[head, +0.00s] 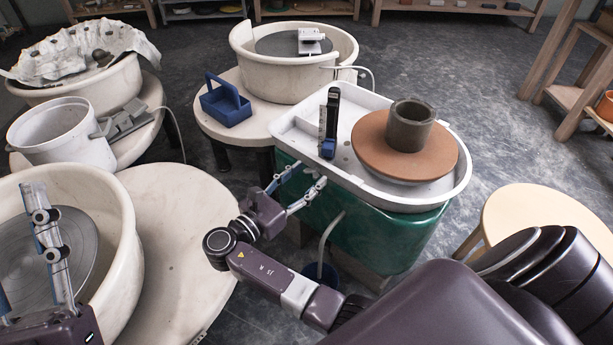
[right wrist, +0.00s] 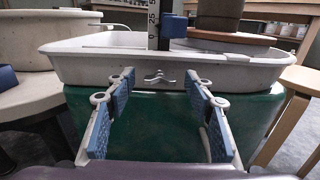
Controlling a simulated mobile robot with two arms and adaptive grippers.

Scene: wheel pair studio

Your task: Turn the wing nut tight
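The wing nut (right wrist: 160,77) is a small pale metal piece on the front wall of the white tray (right wrist: 80,67), below the black scale post. Its wings lie roughly level. I cannot make it out in the head view. My right gripper (right wrist: 160,82) is open, with one blue-padded finger on each side of the wing nut, apart from it. In the head view my right gripper (head: 297,184) is at the tray's near left wall. My left gripper (head: 40,200) is at the far left over a grey wheel, its finger spacing unclear.
The black scale post (head: 330,120) with a blue slider stands in the tray. Beside it, a grey clay cylinder (head: 408,126) sits on a brown wheel disc (head: 375,150). A green wheel body (head: 370,235) is below. A blue caddy (head: 225,102) stands on the round table behind.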

